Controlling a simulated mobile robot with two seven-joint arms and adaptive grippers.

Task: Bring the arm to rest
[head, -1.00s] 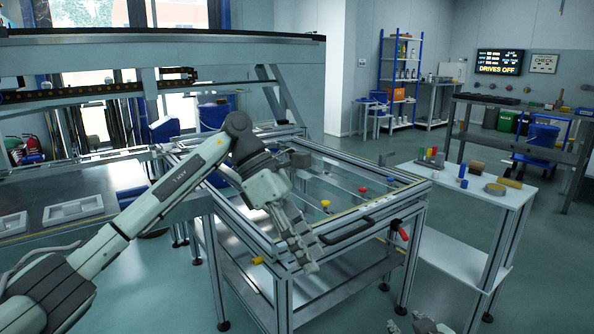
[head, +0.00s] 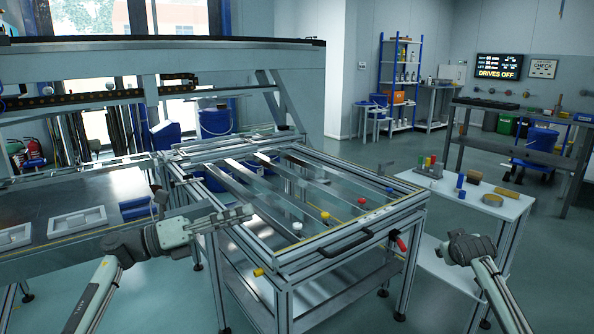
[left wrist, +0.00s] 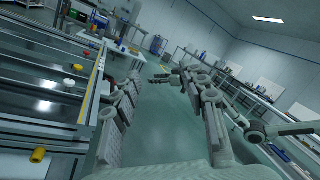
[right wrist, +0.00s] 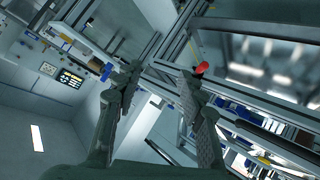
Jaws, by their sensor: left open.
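My left arm comes in low at the left of the head view. Its gripper (head: 237,216) points right, in front of the left side of the metal frame table (head: 345,243), with nothing in it. In the left wrist view the two fingers of this gripper (left wrist: 160,80) stand apart. My right arm (head: 470,250) shows at the lower right of the head view, in front of the white side table; its fingers are hard to make out there. In the right wrist view the fingers of my right gripper (right wrist: 163,78) stand apart with nothing between them.
The frame table carries rails with white (head: 297,227), yellow (head: 325,215), red (head: 362,201) and blue knobs, and a red handle (head: 402,245) at its corner. A white side table (head: 480,195) with small parts stands right. A bench with trays (head: 77,222) is at left.

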